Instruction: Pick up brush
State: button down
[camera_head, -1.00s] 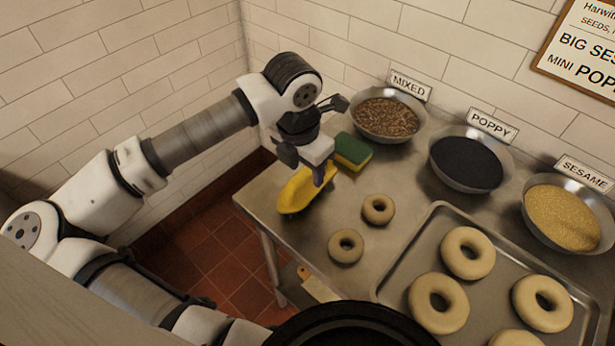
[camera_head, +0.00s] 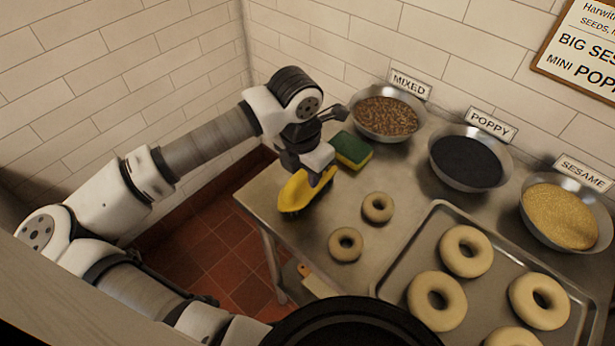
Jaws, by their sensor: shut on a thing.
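The brush (camera_head: 296,194) is yellow with dark bristles along its lower edge. It is at the left corner of the metal table (camera_head: 268,218), below my gripper in the picture. My gripper (camera_head: 318,174) points down and is shut on the brush near its right end. The gripper covers part of the brush. I cannot tell whether the brush touches the table or is slightly above it.
A green and yellow sponge (camera_head: 352,150) lies close behind the gripper. Bowls of mixed (camera_head: 388,117), poppy (camera_head: 466,160) and sesame (camera_head: 562,216) topping line the wall. Two small bagels (camera_head: 377,207) and a tray (camera_head: 437,212) of larger bagels are to the right.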

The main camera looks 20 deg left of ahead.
notch_tip(320, 180, up, 10)
jog(key=shift+r+b, duration=0.1)
jog(key=shift+b, duration=1.15)
jog(key=c, duration=1.8)
grip_release()
jog(key=shift+c, duration=1.4)
